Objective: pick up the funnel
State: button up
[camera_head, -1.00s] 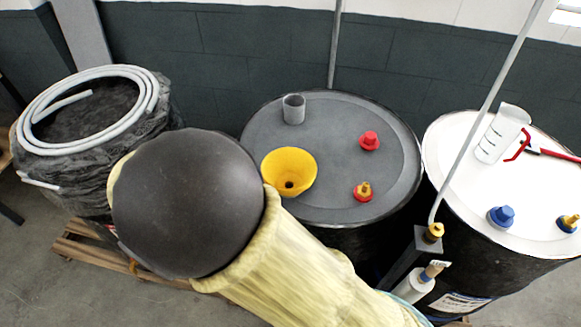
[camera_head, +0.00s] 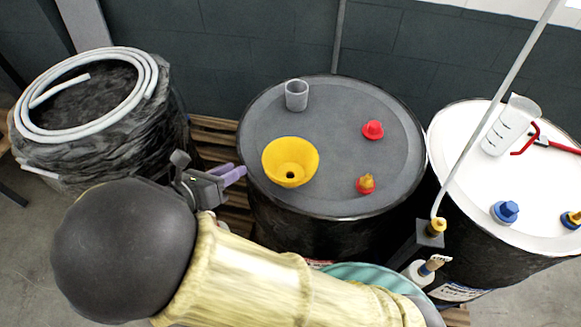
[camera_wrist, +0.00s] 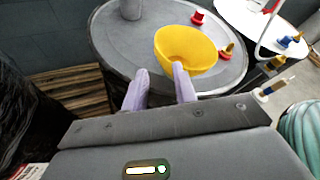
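The yellow funnel (camera_head: 290,162) sits on the left part of the grey drum top (camera_head: 335,185), wide mouth up, with a dark hole at its bottom. It also shows in the wrist view (camera_wrist: 186,48), just beyond my fingertips. My gripper (camera_head: 236,173) is left of the drum in the head view, with its purple fingers pointing right toward the funnel. In the wrist view the two fingers (camera_wrist: 160,80) stand apart with nothing seen between them. The right fingertip overlaps the funnel's lower edge in that picture; I cannot tell whether they touch.
A grey cup (camera_head: 296,95), a red cap (camera_head: 373,130) and a red-and-brass fitting (camera_head: 365,184) share the drum top. A white-topped drum (camera_head: 470,165) with a measuring jug (camera_head: 510,126) stands right. A wrapped drum with a coiled hose (camera_head: 30,120) stands left.

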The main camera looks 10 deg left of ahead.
jog(key=p, duration=0.2)
send_near(268, 149)
jog(key=x, duration=0.4)
jog(key=shift+w+d+f, duration=0.2)
jog(key=shift+d+f, duration=0.05)
jog(key=shift+d, duration=0.1)
jog(key=p+x, duration=0.2)
jog(key=x, duration=0.2)
jog(key=shift+w, duration=0.4)
jog(key=shift+w+d+f, duration=0.1)
jog(key=shift+w+f, duration=0.1)
jog(key=shift+w, duration=0.05)
grip_shut()
